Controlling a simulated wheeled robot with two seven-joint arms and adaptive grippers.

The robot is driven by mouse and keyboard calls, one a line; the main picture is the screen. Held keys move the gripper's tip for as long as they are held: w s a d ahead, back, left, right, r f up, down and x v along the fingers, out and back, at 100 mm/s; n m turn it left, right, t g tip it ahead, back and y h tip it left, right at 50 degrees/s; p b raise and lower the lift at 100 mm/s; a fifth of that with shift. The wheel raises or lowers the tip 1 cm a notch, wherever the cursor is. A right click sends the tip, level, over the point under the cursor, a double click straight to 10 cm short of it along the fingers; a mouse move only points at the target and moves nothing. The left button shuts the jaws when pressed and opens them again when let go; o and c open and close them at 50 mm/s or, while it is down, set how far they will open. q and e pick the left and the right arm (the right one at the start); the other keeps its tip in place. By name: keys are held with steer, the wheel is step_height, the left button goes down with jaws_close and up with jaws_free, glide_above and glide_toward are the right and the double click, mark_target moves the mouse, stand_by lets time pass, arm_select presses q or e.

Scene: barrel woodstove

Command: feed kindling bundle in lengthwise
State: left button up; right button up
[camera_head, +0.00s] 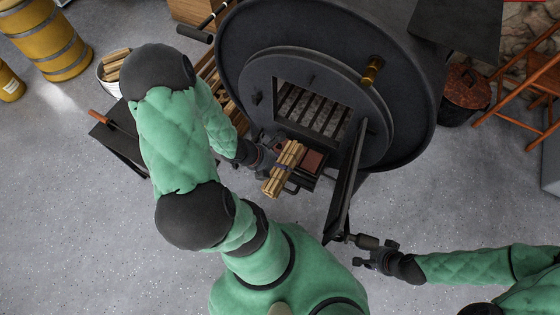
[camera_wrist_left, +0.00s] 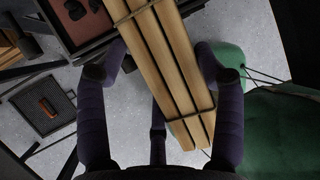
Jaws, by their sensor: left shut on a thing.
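The kindling bundle (camera_head: 283,168), light sticks bound with dark bands, is in my left gripper (camera_head: 266,160), in front of the barrel stove's open mouth. In the left wrist view the bundle (camera_wrist_left: 160,65) runs between the spread fingers of my left gripper (camera_wrist_left: 160,75), which is shut on it. The stove opening (camera_head: 312,108) shows a grate inside. The bundle is outside the opening and slants down toward the robot in the head view. My right gripper (camera_head: 376,258) is beside the handle (camera_head: 365,241) of the open stove door (camera_head: 345,185); its grip is unclear.
The open door stands to the right of the opening. A dark ledge with a reddish tray (camera_head: 312,160) lies below the opening, near the bundle. A low dark table (camera_head: 118,145), a bucket of wood (camera_head: 108,78) and yellow barrels (camera_head: 55,45) are at the left. Grey floor is clear in front.

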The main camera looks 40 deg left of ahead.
mark_target(292, 141)
arm_select(q)
steer(key=shift+w, duration=0.1)
steer(key=shift+w+a, duration=0.15)
steer(key=shift+w, duration=0.45)
steer(key=w+a+p, duration=0.1)
steer(key=w, duration=0.2)
steer(key=w+a, duration=0.1)
steer(key=w, duration=0.2)
steer(key=w+p, duration=0.1)
steer(key=w, duration=0.1)
steer(key=shift+w+a+r+p, duration=0.1)
steer(key=shift+w+a+p, duration=0.25)
steer(key=shift+w+a, duration=0.05)
steer(key=w+a+p, duration=0.1)
steer(key=w+p, duration=0.1)
steer(key=w, duration=0.1)
steer(key=w+a+p, duration=0.1)
steer(key=w+p, duration=0.1)
steer(key=w, duration=0.1)
steer(key=w+a+p, duration=0.1)
steer(key=w+p, duration=0.1)
steer(key=w, duration=0.1)
steer(key=shift+w+a, duration=0.1)
steer(key=shift+w, duration=0.55)
steer(key=shift+f+b, duration=0.45)
steer(key=shift+f, duration=0.3)
steer(key=shift+r, duration=0.1)
steer(key=o, duration=1.8)
steer(key=shift+o, duration=0.3)
